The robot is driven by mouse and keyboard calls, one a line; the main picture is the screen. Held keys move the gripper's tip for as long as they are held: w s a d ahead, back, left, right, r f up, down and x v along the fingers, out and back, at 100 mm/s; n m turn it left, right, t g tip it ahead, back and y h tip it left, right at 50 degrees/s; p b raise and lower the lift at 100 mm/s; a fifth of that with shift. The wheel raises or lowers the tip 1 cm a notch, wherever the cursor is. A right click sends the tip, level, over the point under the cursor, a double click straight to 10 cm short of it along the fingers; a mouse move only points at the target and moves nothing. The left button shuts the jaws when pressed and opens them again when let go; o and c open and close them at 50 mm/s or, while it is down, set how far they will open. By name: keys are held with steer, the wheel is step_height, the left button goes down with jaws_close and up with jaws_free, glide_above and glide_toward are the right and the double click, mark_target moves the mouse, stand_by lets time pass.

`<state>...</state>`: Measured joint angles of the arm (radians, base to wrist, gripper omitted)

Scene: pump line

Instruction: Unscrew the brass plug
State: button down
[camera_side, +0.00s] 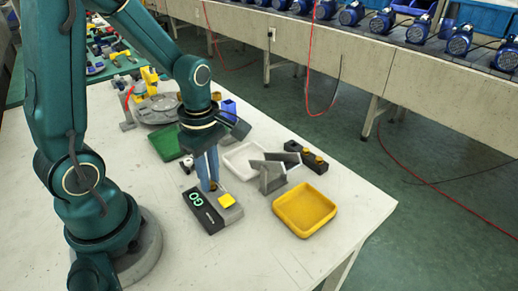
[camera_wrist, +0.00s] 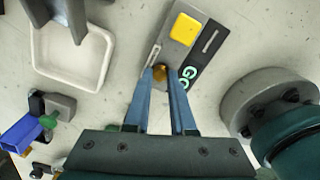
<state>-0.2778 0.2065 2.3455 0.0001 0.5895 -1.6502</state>
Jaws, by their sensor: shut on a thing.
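The brass plug (camera_wrist: 159,73) shows in the wrist view as a small golden round piece between my fingertips. My gripper (camera_wrist: 161,78) is shut on it, with one long blue finger on each side. In the side view my gripper (camera_side: 211,187) points straight down at the back edge of a grey block (camera_side: 231,213). The block has a yellow pad (camera_side: 227,201) and a black face with green "GO" lettering (camera_side: 195,198). The fingers mostly hide the plug in the side view. I cannot tell whether it is in the block or just above it.
A yellow tray (camera_side: 304,211) lies right of the block, with a grey angled bracket (camera_side: 270,176) behind it. A white tray (camera_side: 240,170) and a green tray (camera_side: 164,144) lie farther back. A dark holder with brass-coloured tops (camera_side: 315,160) stands at the right. The front table is clear.

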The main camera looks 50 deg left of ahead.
steer(key=n, duration=0.2)
steer(key=shift+n, duration=0.4)
steer(key=n, duration=0.2)
steer(key=shift+n, duration=0.4)
steer(key=n, duration=0.4)
steer(key=c, duration=1)
jaws_free()
steer(key=shift+o, duration=0.2)
steer(key=shift+r, duration=2.3)
